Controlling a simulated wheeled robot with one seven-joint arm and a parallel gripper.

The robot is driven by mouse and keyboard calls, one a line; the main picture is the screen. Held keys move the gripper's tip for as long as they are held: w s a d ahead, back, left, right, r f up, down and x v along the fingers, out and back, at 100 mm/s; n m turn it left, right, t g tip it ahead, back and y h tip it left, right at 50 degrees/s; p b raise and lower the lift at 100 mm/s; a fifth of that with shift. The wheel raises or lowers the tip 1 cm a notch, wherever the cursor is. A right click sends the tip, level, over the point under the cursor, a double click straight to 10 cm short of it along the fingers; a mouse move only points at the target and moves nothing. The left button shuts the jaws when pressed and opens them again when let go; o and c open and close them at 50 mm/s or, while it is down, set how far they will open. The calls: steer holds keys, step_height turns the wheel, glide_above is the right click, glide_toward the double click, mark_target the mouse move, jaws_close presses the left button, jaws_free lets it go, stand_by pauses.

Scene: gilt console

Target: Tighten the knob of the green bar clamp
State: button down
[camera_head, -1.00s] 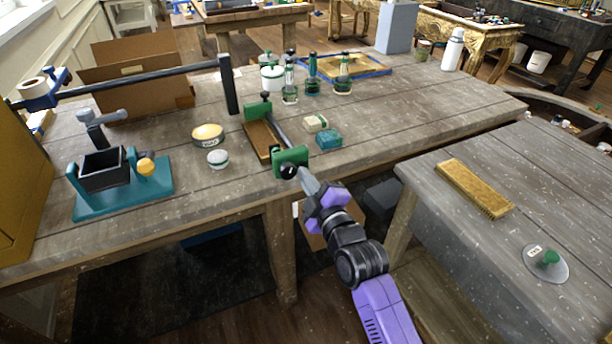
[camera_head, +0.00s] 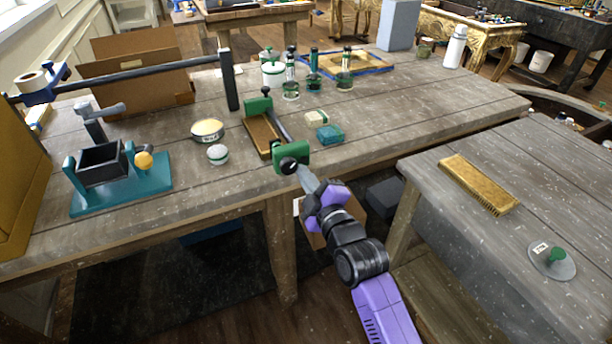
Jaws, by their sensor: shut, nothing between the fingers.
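The green bar clamp (camera_head: 291,158) lies at the front edge of the wooden workbench. Its far green jaw (camera_head: 258,106) stands farther back, joined to the near jaw by a dark bar. A brown wooden piece (camera_head: 261,138) lies alongside the bar between the jaws. The clamp's black knob (camera_head: 288,165) sits on the front face of the near jaw. My gripper (camera_head: 303,175) reaches up from the lower right, with its grey tip right at the knob. It is shut with nothing held. I cannot tell whether the tip touches the knob.
Beside the clamp are a teal block (camera_head: 329,135), a pale soap-like block (camera_head: 316,117), a small white jar (camera_head: 218,154) and a round tin (camera_head: 207,130). A teal stand (camera_head: 120,188) is at left. A brush (camera_head: 478,184) lies on the right table.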

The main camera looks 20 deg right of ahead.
steer(key=shift+a+b, duration=0.3)
steer(key=shift+a, duration=0.5)
steer(key=shift+d+f+b, duration=0.2)
steer(key=shift+d+b, duration=0.05)
steer(key=shift+b, duration=0.4)
steer(key=s, duration=0.6)
steer(key=shift+d+f, duration=0.2)
steer(key=shift+d, duration=0.15)
steer(key=shift+a+p, duration=0.1)
steer(key=shift+p, duration=0.25)
